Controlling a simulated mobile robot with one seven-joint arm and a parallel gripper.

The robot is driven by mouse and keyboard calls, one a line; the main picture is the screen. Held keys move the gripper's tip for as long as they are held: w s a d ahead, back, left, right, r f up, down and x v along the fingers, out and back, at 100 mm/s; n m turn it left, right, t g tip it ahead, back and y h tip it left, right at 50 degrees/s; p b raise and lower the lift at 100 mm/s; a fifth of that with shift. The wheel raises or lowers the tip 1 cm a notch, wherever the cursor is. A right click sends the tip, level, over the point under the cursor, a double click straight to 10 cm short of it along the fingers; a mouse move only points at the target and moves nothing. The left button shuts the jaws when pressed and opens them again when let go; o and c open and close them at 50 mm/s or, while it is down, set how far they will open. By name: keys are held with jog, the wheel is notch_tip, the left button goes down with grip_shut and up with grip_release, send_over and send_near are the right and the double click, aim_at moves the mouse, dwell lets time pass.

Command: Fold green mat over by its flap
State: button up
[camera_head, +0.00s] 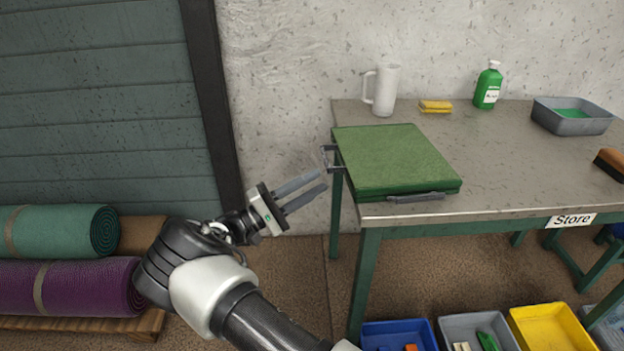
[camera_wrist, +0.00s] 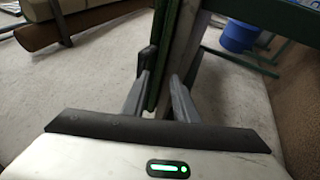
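The green mat (camera_head: 392,157) lies flat as a thick square slab at the left end of the grey table. A grey bracket-like handle (camera_head: 327,157) sticks out from its left edge, and a grey bar (camera_head: 418,197) lies along its front edge. My gripper (camera_head: 323,181) is open and empty, left of the table, with its fingers pointing right towards the mat's left side, just below the bracket. In the wrist view a narrow green edge (camera_wrist: 160,50) shows beyond the fingers; I cannot tell if it is mat or table frame.
On the table (camera_head: 500,170) stand a white jug (camera_head: 385,90), a yellow sponge (camera_head: 435,106), a green bottle (camera_head: 487,87), a grey tray (camera_head: 571,117) and a brush (camera_head: 611,163). Rolled mats (camera_head: 60,232) lie at the left. Coloured bins (camera_head: 552,328) stand below the table.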

jog(key=s+a+f, duration=0.1)
jog(key=s+f, duration=0.3)
jog(key=f, duration=0.7)
jog(key=shift+s+f, duration=0.3)
jog(key=shift+s, duration=0.05)
dwell(0.5)
jog(key=shift+a, duration=0.2)
dwell(0.4)
